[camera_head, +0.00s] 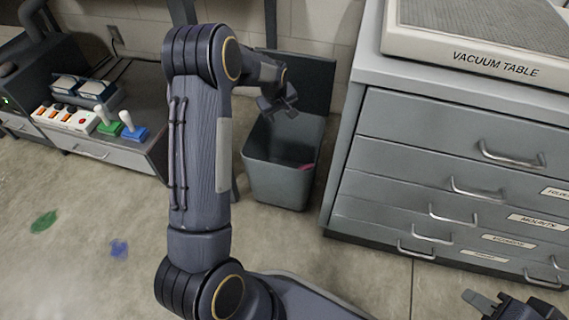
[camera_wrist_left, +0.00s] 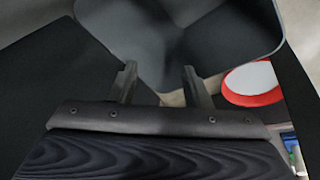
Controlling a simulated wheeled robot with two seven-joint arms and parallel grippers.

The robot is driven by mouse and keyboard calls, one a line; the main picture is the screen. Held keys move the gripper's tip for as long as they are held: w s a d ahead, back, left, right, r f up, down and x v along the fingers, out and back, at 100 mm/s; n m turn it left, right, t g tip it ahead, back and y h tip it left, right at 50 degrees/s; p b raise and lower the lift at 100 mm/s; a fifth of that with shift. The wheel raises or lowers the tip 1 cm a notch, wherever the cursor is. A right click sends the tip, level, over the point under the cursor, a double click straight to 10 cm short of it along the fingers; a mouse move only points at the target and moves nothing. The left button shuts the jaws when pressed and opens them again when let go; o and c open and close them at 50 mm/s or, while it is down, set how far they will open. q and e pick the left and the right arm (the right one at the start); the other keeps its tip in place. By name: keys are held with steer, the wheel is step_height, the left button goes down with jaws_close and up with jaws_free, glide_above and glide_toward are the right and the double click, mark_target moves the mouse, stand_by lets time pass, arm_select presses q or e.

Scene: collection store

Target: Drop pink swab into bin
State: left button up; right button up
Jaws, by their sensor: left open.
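The grey open-topped bin (camera_head: 275,183) stands on the floor against the wall, left of the drawer cabinet. A small pink thing, likely the pink swab (camera_head: 307,167), shows low inside the bin at its right side; most of it is hidden by the front wall. My left gripper (camera_head: 278,106) is over the bin's opening, above and apart from the pink thing. In the left wrist view its two fingers (camera_wrist_left: 160,88) are spread with nothing between them. My right gripper (camera_head: 487,302) is partly in view at the bottom right; its jaw gap is not clear.
A drawer cabinet (camera_head: 440,165) with a vacuum table (camera_head: 480,40) on top stands close right of the bin. A low bench (camera_head: 110,150) at left holds a switch strip (camera_head: 66,120) and green and blue items. Green and blue stains mark the clear floor.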

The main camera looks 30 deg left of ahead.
arm_select(q)
steer(key=p+v, duration=0.3)
steer(key=v, duration=0.4)
steer(key=shift+s+r, duration=0.2)
steer(key=shift+r, duration=0.15)
